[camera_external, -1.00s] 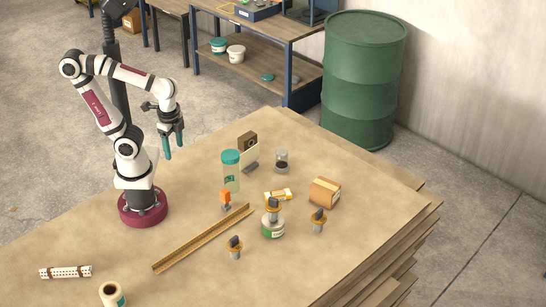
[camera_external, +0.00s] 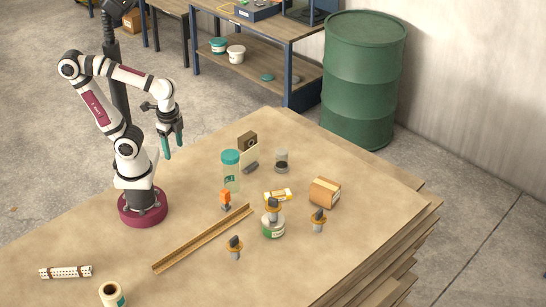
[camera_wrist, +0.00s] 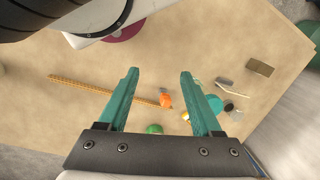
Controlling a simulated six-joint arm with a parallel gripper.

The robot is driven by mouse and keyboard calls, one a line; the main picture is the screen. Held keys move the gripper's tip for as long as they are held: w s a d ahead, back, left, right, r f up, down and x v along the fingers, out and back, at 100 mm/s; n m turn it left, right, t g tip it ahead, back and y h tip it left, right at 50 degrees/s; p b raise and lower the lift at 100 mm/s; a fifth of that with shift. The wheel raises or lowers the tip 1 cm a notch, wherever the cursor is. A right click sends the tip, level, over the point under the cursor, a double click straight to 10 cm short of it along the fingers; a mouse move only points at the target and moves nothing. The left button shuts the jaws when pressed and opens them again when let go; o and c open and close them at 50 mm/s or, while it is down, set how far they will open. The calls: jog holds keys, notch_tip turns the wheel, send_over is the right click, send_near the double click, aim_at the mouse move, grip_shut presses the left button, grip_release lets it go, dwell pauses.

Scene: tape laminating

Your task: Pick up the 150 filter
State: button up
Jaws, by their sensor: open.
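I cannot read the number 150 on anything, so I cannot tell for sure which piece is the 150 filter. Three similar small pieces with dark tops and yellow-orange collars show in the external view: one at the front (camera_external: 234,248), one at the right (camera_external: 318,220), and one on or just behind a clear jar (camera_external: 273,229). An orange-topped piece (camera_external: 226,197) stands near the rail; it also shows in the wrist view (camera_wrist: 166,101). My gripper (camera_external: 173,146) is open and empty, high above the table's far left part. Its teal fingers (camera_wrist: 160,78) are spread in the wrist view.
A long tan rail (camera_external: 202,239) lies mid-table. A teal-lidded container (camera_external: 231,173), a pale upright plate (camera_external: 250,156), a small jar (camera_external: 281,161), a yellow box (camera_external: 277,196) and a cardboard box (camera_external: 324,192) stand beyond it. A tape roll (camera_external: 112,295) is at front left.

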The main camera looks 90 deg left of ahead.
dwell(0.4)
jog(key=shift+o, duration=0.5)
jog(key=w+a+f+t, duration=0.3)
jog(key=w+t, duration=0.1)
jog(key=w, duration=1.1)
jog(key=w+a+f+t, duration=0.2)
jog(key=w+t, duration=0.2)
jog(key=w, duration=1)
jog(key=m+t+h, duration=0.2)
jog(key=t+h, duration=0.1)
jog(key=h, duration=0.7)
send_near(321, 215)
jog(key=x, duration=1.2)
jog(key=shift+w+d, duration=0.1)
jog(key=shift+d, duration=0.1)
jog(key=shift+r, duration=0.1)
grip_shut()
